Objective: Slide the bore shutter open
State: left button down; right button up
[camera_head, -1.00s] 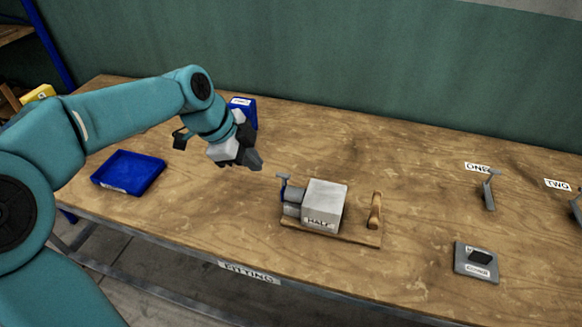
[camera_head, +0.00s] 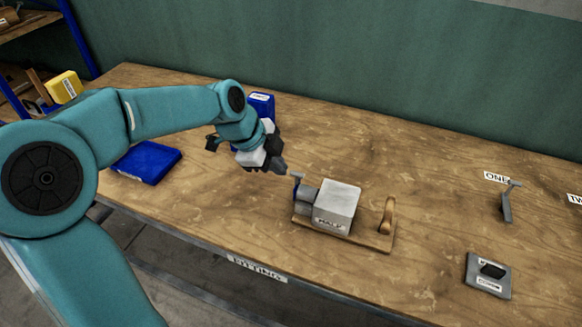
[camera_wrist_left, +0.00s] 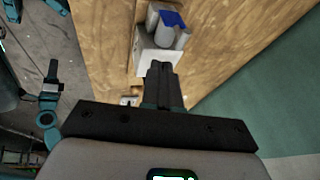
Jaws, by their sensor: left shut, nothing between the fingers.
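A pale grey block (camera_head: 336,207) labelled HALF sits on a wooden base (camera_head: 372,241) on the bench. A grey cylinder (camera_head: 307,196) sticks out of its left end, with a small blue part carrying a grey tab (camera_head: 297,181) at the outer end. That blue part looks like the bore shutter; it also shows in the left wrist view (camera_wrist_left: 173,19). My left gripper (camera_head: 283,168) is shut and empty, just left of and above the tab, apparently not touching it. In the left wrist view the closed fingers (camera_wrist_left: 160,72) point toward the block (camera_wrist_left: 157,63).
A wooden upright (camera_head: 387,216) stands at the base's right end. A grey plate with a black knob (camera_head: 489,275) and a grey lever (camera_head: 507,203) are at right. Bench between is clear.

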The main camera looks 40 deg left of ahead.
aim_at(297, 185)
pick_arm(q)
jog(key=w+f+p, duration=0.1)
jog(key=w+f, duration=0.3)
jog(key=f, duration=0.1)
jog(key=shift+w+f+p, duration=0.3)
jog(key=shift+w+p, duration=0.05)
jog(key=shift+w, duration=0.05)
pick_arm(e)
jog(key=shift+r, duration=1)
